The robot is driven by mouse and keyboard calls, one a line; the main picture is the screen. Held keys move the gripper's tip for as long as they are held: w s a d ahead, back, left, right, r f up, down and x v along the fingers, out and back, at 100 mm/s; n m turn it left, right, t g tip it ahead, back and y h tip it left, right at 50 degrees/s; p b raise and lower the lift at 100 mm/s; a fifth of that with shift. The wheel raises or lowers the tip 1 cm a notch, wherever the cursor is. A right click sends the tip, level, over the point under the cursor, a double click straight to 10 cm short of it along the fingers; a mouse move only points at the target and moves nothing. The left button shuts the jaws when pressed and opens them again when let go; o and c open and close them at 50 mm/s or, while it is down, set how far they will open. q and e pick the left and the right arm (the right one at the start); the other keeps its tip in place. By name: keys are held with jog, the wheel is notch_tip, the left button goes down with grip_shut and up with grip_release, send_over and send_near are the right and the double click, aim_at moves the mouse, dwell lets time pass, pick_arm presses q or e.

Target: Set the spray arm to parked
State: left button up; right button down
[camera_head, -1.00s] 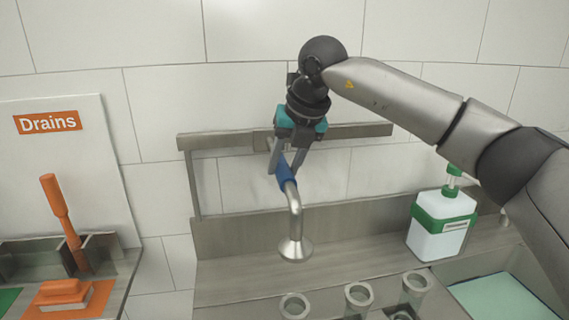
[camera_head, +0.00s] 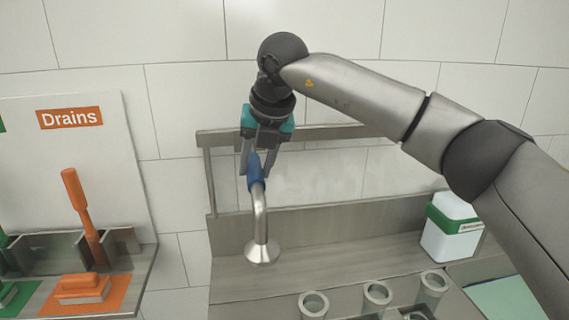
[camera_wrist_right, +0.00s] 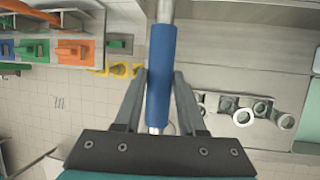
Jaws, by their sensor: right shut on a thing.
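The spray arm (camera_head: 260,215) is a bent metal tube with a blue grip sleeve and a flared metal head pointing down at the counter. My right gripper (camera_head: 255,168) is shut on the blue sleeve from above. In the right wrist view the blue sleeve (camera_wrist_right: 161,75) runs between the two fingers of my right gripper (camera_wrist_right: 158,85). The spray arm's mount at the back rail is hidden behind the gripper. My left gripper is in neither view.
A metal rail frame (camera_head: 340,132) stands behind the spray arm. The Drains board (camera_head: 72,160) and an orange brush (camera_head: 85,288) are at the left.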

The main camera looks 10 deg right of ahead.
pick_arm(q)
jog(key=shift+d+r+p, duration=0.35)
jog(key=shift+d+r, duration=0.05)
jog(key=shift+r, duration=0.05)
pick_arm(e)
jog(key=a, duration=0.8)
jog(key=shift+a, duration=0.3)
jog(key=shift+r, duration=0.1)
jog(key=c, duration=0.5)
grip_release()
jog(key=shift+a, duration=0.15)
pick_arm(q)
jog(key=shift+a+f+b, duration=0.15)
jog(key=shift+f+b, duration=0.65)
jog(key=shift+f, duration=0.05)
pick_arm(e)
jog(key=v, duration=1.5)
